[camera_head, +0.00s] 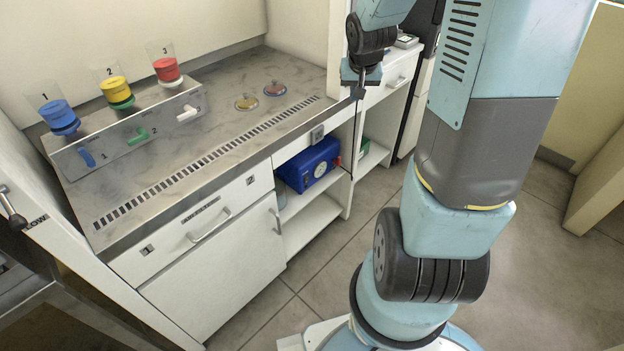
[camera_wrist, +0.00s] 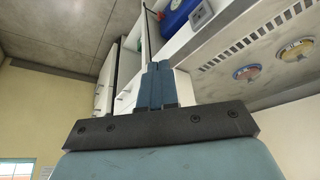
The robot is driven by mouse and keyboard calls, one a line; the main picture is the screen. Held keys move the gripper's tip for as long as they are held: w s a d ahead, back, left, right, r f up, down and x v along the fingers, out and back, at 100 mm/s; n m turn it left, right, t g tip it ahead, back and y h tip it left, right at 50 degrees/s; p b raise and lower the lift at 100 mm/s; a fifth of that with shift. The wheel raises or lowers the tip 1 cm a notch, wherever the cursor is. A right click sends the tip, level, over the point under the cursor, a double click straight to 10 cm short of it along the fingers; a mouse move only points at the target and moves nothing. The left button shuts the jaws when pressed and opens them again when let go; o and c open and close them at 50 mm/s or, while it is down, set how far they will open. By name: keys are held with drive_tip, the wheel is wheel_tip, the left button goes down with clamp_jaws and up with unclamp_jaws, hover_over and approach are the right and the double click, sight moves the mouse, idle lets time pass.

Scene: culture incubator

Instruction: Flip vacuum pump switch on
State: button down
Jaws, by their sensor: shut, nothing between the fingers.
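The vacuum pump appears to be the blue box with a round gauge (camera_head: 312,162), standing on the open shelf under the counter; part of it shows in the wrist view (camera_wrist: 177,16). A small grey switch plate (camera_head: 317,134) sits on the cabinet edge just above the pump and also shows in the wrist view (camera_wrist: 201,14). Its on or off position is too small to tell. My gripper (camera_head: 357,92) is up and to the right of the switch plate, apart from it. Its blue fingers (camera_wrist: 160,68) are shut and empty.
The counter (camera_head: 225,135) carries a panel (camera_head: 120,137) with blue, green and white handles below three coloured filter cups. Two small dishes (camera_head: 246,102) (camera_head: 275,89) lie farther back. White drawers (camera_head: 390,85) stand behind my gripper. The floor before the shelf is clear.

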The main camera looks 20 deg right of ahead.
drive_tip(key=w+f+m+t+y, duration=0.1)
drive_tip(key=f+m+y, duration=0.1)
drive_tip(key=f, duration=1.1)
drive_tip(key=w+a+f+m+t+y, duration=0.1)
drive_tip(key=f+m, duration=0.3)
drive_tip(key=f, duration=1)
drive_tip(key=w+f+m+t+y, duration=0.1)
drive_tip(key=w+f+m+y, duration=0.1)
drive_tip(key=f, duration=1.1)
drive_tip(key=shift+w+a+f+m+t+y, duration=0.15)
drive_tip(key=shift+w+a+m+t+y, duration=0.15)
drive_tip(key=shift+m+t+y, duration=0.15)
approach(307, 180)
drive_tip(key=shift+x, duration=2.85)
drive_tip(key=shift+d, duration=0.1)
